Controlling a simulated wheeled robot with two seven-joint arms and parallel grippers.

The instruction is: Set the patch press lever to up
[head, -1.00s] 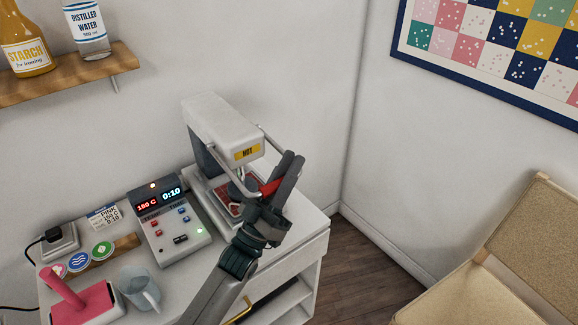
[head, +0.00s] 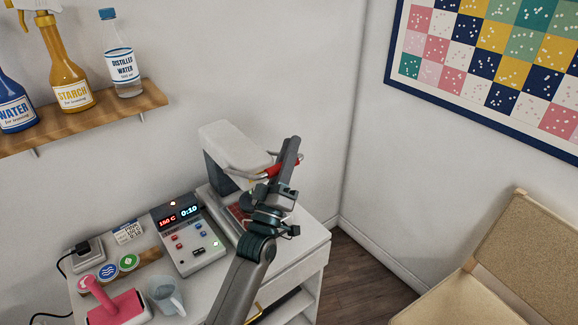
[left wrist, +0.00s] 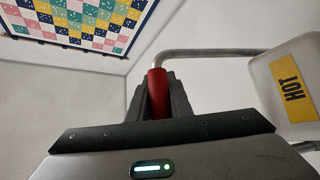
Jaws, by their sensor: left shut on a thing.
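The patch press (head: 236,147) stands on the white cabinet top, with a pale head and a dark column. Its lever is a bent metal bar with a red grip (head: 284,168). My left gripper (head: 285,165) is shut on the red grip, in front of the press head and level with it. In the left wrist view the red grip (left wrist: 157,92) stands between the fingers, and the metal bar runs from its top to the press head with the yellow HOT label (left wrist: 291,82). My arm hides part of the press base. My right gripper is not in view.
A control box (head: 190,232) with red and blue displays stands left of the press. A clear cup (head: 166,295) and a pink-handled tool (head: 112,303) are at front left. Bottles (head: 122,62) stand on a wooden shelf (head: 85,122). A chair (head: 500,265) is at right.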

